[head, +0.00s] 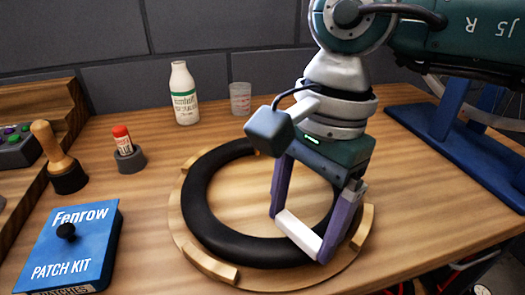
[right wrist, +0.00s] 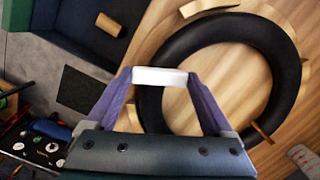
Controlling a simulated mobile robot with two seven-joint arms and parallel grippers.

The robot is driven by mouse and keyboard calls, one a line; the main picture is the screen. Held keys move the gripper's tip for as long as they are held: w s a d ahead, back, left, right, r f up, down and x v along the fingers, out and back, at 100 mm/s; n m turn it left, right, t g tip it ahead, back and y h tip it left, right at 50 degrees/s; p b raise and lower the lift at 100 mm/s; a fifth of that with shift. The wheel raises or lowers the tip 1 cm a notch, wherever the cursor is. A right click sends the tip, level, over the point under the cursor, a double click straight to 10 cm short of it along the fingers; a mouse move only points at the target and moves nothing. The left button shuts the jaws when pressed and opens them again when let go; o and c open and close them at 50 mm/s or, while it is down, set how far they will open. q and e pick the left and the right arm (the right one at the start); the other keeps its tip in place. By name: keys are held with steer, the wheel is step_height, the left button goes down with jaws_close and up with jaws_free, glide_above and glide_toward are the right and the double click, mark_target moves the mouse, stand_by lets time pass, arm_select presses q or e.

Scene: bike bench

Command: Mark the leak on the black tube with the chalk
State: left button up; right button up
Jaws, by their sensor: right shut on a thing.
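The black tube (head: 200,215) lies as a ring on a round wooden holder (head: 182,248) with raised wooden blocks; it also shows in the right wrist view (right wrist: 152,100). My right gripper (head: 299,236) is shut on a white chalk stick (head: 293,230), held crosswise between its purple fingers. In the right wrist view the chalk (right wrist: 160,76) spans both fingertips beside the tube's left side. In the head view it overlaps the tube's near right part; I cannot tell whether it touches. I see no leak on the visible tube. My left gripper is out of view.
A blue patch kit box (head: 75,248), a wooden-handled tool (head: 60,155), a red-capped tube in a grey holder (head: 128,150), a white bottle (head: 184,95) and a clear cup (head: 240,98) stand around the holder. A blue stand (head: 450,130) is at right.

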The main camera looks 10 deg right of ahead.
steer(key=shift+f+b, duration=0.5)
steer(key=shift+f, duration=0.15)
stand_by(0.4)
steer(key=shift+d, duration=0.2)
steer(key=shift+w+d+r, duration=0.1)
steer(key=shift+d+r, duration=0.05)
steer(key=shift+d, duration=0.25)
steer(key=shift+a, duration=0.15)
steer(key=shift+a+b, duration=0.45)
steer(key=shift+a, duration=0.65)
steer(key=shift+d, duration=0.1)
steer(key=shift+d+f, duration=0.25)
steer(key=shift+d, duration=0.9)
